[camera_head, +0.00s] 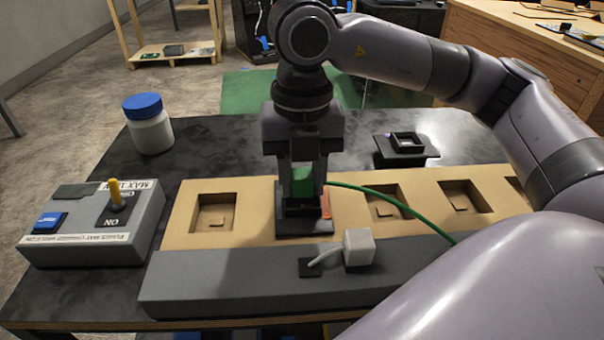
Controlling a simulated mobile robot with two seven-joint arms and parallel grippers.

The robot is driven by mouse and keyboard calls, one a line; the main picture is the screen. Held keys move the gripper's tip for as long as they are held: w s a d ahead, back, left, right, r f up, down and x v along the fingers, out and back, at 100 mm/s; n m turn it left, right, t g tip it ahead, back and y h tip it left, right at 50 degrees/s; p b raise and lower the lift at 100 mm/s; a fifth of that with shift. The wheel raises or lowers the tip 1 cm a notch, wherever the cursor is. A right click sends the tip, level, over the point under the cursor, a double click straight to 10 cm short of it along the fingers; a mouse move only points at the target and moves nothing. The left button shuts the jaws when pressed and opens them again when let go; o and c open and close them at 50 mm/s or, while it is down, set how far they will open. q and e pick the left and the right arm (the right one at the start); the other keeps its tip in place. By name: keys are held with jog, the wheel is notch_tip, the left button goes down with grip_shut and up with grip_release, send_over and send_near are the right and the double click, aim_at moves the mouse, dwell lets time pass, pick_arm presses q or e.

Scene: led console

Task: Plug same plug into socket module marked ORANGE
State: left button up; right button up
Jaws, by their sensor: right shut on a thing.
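My right gripper (306,186) points straight down over the tan console (254,210). It is shut on a green plug (301,180), partly hidden by the fingers. A green cable (385,195) runs from the plug to the right. Directly below is a black socket module (304,226) on the console, with an orange patch (327,202) showing at its right side. The plug's lower end is at the module's raised frame; I cannot tell how deep it sits. My left gripper is not in view.
Another black socket module (407,153) with a purple mark lies behind the console. A grey switch box (140,225) with a yellow lever stands left. A blue-lidded jar (151,132) stands behind it. A white block (358,246) with a cable sits on the console's grey front. Several console recesses are empty.

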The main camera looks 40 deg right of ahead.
jog(key=shift+f, duration=0.25)
dwell(0.4)
jog(key=shift+f+b, duration=0.1)
jog(key=shift+b, duration=0.4)
dwell(0.4)
jog(key=o, duration=1.8)
jog(key=shift+c, duration=0.2)
jog(key=shift+r+p, duration=2.6)
jog(key=shift+r, duration=0.9)
